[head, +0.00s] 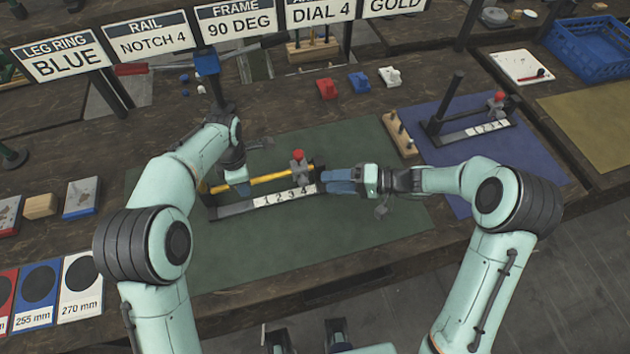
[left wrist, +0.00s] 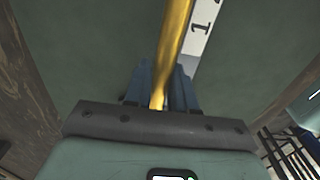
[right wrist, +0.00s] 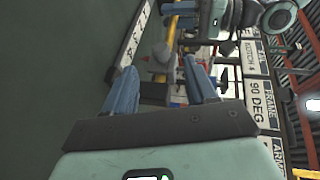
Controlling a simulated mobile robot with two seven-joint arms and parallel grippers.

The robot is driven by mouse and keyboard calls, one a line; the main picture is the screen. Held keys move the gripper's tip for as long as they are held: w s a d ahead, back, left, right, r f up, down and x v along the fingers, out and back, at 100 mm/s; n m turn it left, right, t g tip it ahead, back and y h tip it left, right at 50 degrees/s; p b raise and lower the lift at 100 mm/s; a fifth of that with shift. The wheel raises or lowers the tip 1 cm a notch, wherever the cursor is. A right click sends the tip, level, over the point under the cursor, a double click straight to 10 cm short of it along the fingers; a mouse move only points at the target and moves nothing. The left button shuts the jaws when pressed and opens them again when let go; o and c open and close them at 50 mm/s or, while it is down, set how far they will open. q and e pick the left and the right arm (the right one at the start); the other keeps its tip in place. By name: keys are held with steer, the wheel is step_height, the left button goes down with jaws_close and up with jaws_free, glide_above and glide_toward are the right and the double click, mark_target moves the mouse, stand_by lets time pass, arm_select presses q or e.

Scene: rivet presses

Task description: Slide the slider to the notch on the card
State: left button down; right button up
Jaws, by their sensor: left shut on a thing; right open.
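The rail card (head: 150,40) reads "NOTCH 4". A yellow rail (head: 268,177) lies over the green mat, behind a white strip (head: 283,196) numbered 1 to 4. The slider (head: 298,168), grey with a red knob, is on the rail near the 3 and 4; its exact notch is unclear. My left gripper (head: 238,186) is shut on the rail's left part; the left wrist view shows the yellow bar (left wrist: 173,40) between its fingers (left wrist: 160,92). My right gripper (head: 332,181) is open and empty, its fingers just right of the slider near the rail's right end.
A similar fixture (head: 475,128) with a red-knobbed slider stands on the blue mat at right. A wooden peg block (head: 400,138) is behind my right gripper. Red, blue and white blocks (head: 359,82) sit behind the green mat (head: 370,225), whose front is clear.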

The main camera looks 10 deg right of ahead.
steer(key=shift+v, duration=2.3)
